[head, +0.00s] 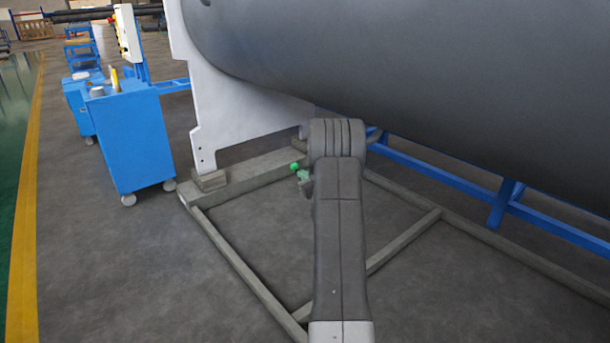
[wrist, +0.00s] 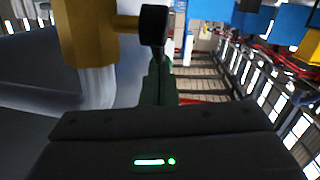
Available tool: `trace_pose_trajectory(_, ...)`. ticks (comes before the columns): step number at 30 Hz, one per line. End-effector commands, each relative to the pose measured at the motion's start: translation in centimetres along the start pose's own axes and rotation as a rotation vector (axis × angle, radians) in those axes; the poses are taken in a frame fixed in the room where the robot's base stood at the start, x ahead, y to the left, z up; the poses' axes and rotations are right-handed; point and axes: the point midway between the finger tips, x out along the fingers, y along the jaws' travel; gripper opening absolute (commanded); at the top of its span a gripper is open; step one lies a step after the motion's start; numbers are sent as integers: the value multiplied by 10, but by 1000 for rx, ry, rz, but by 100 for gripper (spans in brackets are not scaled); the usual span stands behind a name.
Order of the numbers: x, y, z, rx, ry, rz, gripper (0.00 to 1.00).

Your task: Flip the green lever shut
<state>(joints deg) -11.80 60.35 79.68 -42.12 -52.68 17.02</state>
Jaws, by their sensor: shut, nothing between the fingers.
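A small bright green ball (head: 294,166), which looks like the knob of the green lever, shows just left of my arm in the head view. A green piece below it is partly hidden by my arm. I cannot tell the lever's angle. In the wrist view, my gripper (wrist: 158,64) is shut and empty, its dark green fingers pointing up the picture. Their tips are close below a black knob (wrist: 154,25) on a yellow fitting (wrist: 88,32). I cannot tell whether they touch it. The green lever is not clearly seen in the wrist view.
A large grey shell (head: 420,70) overhangs at the upper right, beside a white support plate (head: 232,112). A floor frame (head: 245,262) lies below. A blue cart (head: 130,140) stands at the left. Floor between cart and frame is clear.

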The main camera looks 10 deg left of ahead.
Motion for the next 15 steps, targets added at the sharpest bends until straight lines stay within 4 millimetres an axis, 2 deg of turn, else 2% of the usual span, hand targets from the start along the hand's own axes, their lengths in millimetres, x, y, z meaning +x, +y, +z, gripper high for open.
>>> trace_pose_trajectory(2, 3, 1, -8, -10, -59, -8, 0)
trace_pose_trajectory(9, 11, -1, -2, -27, -182, -25, 0)
trace_pose_trajectory(15, 16, -3, 4, -27, -187, -25, 0)
